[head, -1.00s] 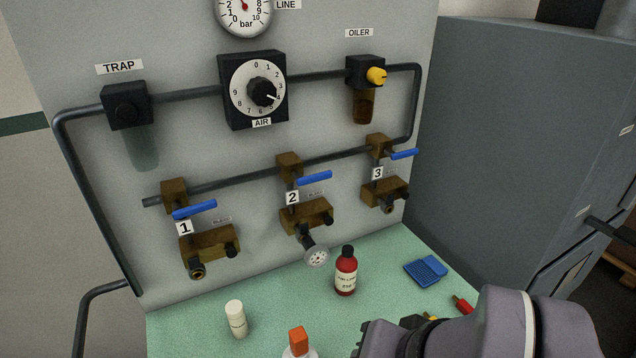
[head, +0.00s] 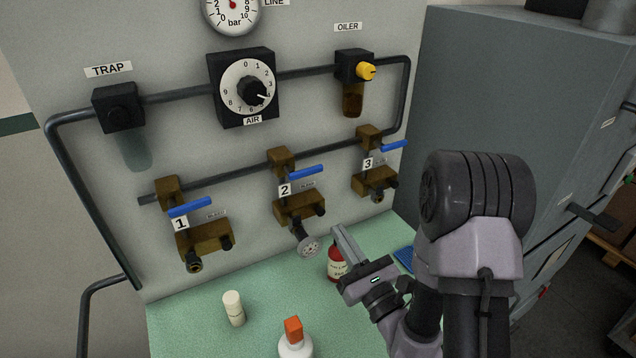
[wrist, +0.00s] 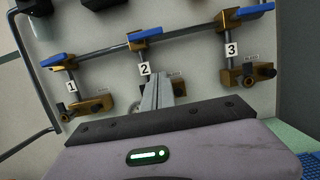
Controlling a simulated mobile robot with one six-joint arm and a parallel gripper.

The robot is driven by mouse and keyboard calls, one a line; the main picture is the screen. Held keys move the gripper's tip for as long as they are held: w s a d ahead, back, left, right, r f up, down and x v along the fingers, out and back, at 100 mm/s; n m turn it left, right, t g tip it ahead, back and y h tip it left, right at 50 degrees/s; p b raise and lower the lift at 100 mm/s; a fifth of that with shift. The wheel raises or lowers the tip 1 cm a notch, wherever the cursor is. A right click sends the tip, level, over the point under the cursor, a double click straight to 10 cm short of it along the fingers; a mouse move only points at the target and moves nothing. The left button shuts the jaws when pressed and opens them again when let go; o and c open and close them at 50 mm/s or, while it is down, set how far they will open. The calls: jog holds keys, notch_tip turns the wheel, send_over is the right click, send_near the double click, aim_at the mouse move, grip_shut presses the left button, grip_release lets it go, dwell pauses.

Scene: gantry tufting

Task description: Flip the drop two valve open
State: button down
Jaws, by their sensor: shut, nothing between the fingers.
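The drop two valve is a brass body (head: 281,160) with a blue lever handle (head: 305,172), above the "2" label (head: 285,190). The lever points right, roughly across the vertical drop. In the wrist view the same blue lever (wrist: 147,34) is at the upper middle. My gripper (head: 336,229) is shut and empty, below and to the right of the valve and apart from it. Its fingers (wrist: 157,92) point up toward the panel in the wrist view, just below the "2" label. A brass outlet block (head: 299,207) with a small gauge (head: 309,246) hangs below the valve.
Drop one's blue lever (head: 190,207) is on the left and drop three's (head: 391,145) on the right. A red bottle (head: 334,262) stands partly behind my gripper. A cream bottle (head: 233,309) and an orange-capped bottle (head: 295,342) stand on the green bench. A grey cabinet (head: 490,90) is at right.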

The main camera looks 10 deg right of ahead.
jog(key=w+a+r+b, duration=0.4)
jog(key=w+r, duration=0.2)
jog(key=w, duration=0.3)
jog(key=shift+r, duration=0.25)
jog(key=shift+d, duration=0.1)
dwell(0.5)
jog(key=shift+w+r+n, duration=0.1)
jog(key=shift+n, duration=0.2)
